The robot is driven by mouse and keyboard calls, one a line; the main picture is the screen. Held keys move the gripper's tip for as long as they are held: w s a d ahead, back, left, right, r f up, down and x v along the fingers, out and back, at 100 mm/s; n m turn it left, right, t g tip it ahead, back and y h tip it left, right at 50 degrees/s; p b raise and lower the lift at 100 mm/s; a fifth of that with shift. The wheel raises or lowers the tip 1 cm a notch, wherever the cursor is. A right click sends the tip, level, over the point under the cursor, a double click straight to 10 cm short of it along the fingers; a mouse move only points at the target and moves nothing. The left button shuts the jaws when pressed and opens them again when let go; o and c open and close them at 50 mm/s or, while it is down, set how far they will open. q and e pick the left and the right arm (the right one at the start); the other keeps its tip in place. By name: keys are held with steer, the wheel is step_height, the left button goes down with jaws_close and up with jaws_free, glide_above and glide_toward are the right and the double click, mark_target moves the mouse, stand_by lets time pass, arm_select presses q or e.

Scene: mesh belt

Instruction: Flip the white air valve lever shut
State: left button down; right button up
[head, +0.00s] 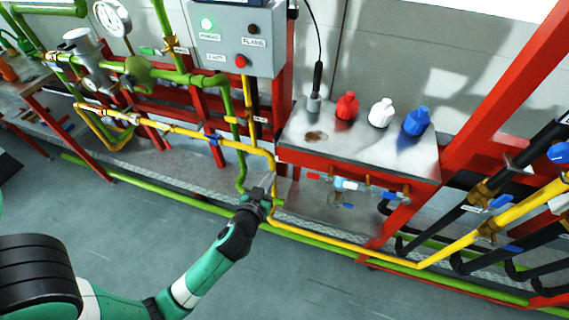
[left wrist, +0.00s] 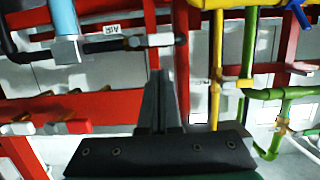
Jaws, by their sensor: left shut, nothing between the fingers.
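Below the front of the steel bench, the air line shows as a small pipe run with a pale blue and white fitting (head: 345,184). In the left wrist view a dark pipe carries an AIR label (left wrist: 112,29), with a pale lever-like piece (left wrist: 152,40) near its right end. I take this for the white air valve lever, but its exact position is too blurred to tell. My left gripper (head: 268,186) is shut and empty, to the left of this run, beside the yellow pipe. Its closed fingers (left wrist: 160,88) point toward the pale piece, apparently apart from it. My right gripper is out of view.
The yellow pipe (head: 345,243) runs close to my left gripper. The bench top (head: 325,142) holds red, white and blue bottles (head: 416,121). A red post (head: 505,95) stands at the right. A grey control box (head: 237,35) is above; the floor in front is clear.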

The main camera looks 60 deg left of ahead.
arm_select(q)
steer(key=b+x, duration=0.2)
steer(key=x, duration=0.8)
stand_by(0.3)
